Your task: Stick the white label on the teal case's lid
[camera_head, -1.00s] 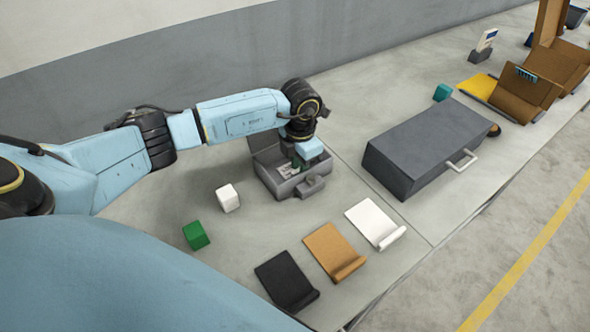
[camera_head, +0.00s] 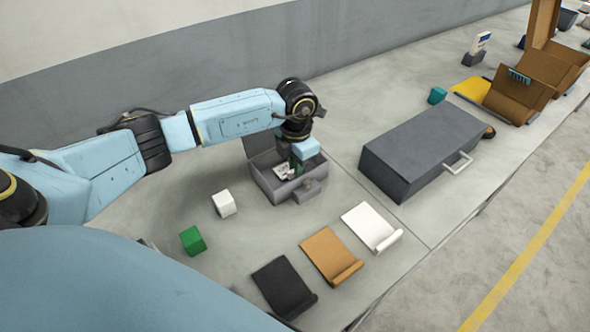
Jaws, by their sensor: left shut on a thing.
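My left gripper (camera_head: 297,165) points down into an open grey box (camera_head: 272,190), whose lid stands up at its back. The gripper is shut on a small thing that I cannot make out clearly. Small white pieces (camera_head: 282,172), perhaps labels, show in the box beside the fingers, with a dark green patch close by. A small teal block (camera_head: 437,95) stands beyond the large grey case, far to the right of the gripper. I cannot tell whether it is the teal case. My right gripper is not in view.
A white block (camera_head: 224,203) and a green block (camera_head: 193,240) stand left of the box. Black (camera_head: 284,287), brown (camera_head: 331,256) and white (camera_head: 371,227) mats lie in front.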

